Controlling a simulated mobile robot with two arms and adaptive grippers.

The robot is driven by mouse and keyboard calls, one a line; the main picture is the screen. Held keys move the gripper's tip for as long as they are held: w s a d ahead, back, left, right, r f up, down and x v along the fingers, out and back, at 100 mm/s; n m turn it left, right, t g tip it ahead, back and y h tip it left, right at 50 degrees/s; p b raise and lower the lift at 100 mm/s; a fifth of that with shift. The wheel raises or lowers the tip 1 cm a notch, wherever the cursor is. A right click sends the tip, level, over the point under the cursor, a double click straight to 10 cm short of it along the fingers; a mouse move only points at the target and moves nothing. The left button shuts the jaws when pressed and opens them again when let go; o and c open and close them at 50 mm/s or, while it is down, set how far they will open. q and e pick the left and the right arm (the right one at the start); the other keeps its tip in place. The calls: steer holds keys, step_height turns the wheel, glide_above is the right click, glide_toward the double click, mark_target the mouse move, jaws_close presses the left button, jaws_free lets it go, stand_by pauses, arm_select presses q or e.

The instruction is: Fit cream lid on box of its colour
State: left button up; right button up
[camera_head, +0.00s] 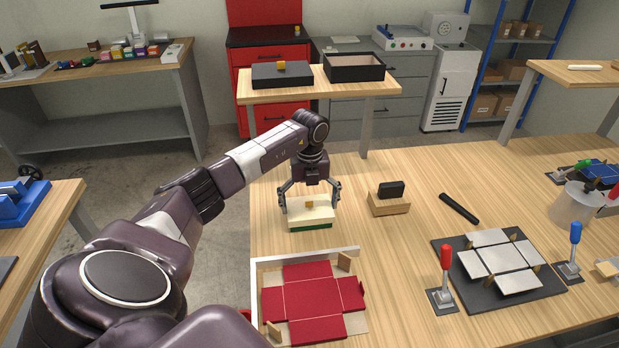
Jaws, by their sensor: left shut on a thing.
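The cream lid (309,214) is a pale block with a small orange-tan knob (309,204) on top. It is near the left part of the main table. My left gripper (310,200) comes down over it from behind, with a finger at each side, shut on it. A dark green strip (310,227) shows under its front edge. I cannot tell whether the lid rests on this or is just above it. No separate cream box shows clearly. My right gripper is not in view.
A red box blank (305,300) lies in a pale-edged frame in front. A wooden block (388,203) with a black piece stands to the right. A black bar (459,208) and a dark plate with pale panels (497,262) lie farther right. Dark boxes stand on the back table (320,94).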

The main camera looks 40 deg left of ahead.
arm_select(q)
steer(key=shift+f, duration=0.3)
stand_by(0.5)
steer(key=o, duration=0.8)
steer(key=shift+r, duration=0.1)
step_height(320, 180, up, 12)
steer(key=shift+f, duration=0.1)
